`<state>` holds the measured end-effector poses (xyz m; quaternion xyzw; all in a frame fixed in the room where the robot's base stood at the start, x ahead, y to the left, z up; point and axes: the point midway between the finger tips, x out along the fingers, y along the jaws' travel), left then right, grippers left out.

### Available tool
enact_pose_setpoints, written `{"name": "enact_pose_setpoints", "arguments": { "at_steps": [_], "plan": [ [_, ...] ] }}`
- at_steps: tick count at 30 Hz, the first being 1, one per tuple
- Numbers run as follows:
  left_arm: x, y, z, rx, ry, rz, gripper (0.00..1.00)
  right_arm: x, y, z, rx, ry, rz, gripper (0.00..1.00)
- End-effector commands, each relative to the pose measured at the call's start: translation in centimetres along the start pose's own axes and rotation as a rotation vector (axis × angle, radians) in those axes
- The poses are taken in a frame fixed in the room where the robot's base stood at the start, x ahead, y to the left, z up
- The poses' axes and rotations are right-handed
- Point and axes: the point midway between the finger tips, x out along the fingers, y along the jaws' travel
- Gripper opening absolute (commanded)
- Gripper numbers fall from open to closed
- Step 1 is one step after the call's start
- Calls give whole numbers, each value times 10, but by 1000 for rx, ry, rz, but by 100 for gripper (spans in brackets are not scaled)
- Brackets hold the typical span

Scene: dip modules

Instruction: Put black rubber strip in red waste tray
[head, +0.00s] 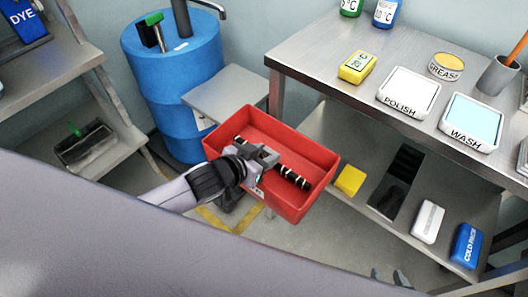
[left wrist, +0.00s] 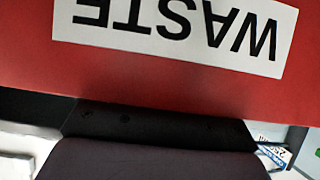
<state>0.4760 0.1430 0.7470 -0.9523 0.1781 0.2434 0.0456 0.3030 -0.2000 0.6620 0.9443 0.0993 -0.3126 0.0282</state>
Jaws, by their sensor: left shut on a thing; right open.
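The red waste tray (head: 318,168) stands open in the middle of the head view. Its red wall with an upside-down WASTE label (left wrist: 175,25) fills the top of the left wrist view. My left gripper (head: 264,157) is over the tray's opening, shut on the black rubber strip (head: 291,178). The strip has pale bands and slants across the opening, sticking out on both sides of the fingers. I cannot tell its height above the tray floor. A dark shape low in the left wrist view is unclear. My right gripper (head: 389,278) shows only as open fingertips at the bottom edge.
A blue drum (head: 178,75) stands behind left of the tray. A grey bench (head: 325,65) at right holds POLISH (head: 408,92) and WASH (head: 471,122) containers. Its lower shelf bears a yellow block (head: 350,180), a white block (head: 428,222) and a blue block (head: 466,246).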

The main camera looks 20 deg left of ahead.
Motion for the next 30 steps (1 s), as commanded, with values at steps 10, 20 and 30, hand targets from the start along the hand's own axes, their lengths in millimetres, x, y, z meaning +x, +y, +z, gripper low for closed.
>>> {"name": "enact_pose_setpoints", "arguments": {
  "at_steps": [10, 20, 30],
  "plan": [
    [0, 0, 0, 0, 0, 0, 67, 0, 0, 0, -1, -1, -1, 43],
    [-15, 0, -10, 0, -2, 0, 67, -3, 0, -5, -4, 6, 0, 43],
    [-77, 0, -10, 0, -3, 0, 67, -6, 3, -5, -9, -2, 6, 43]
  ]
}}
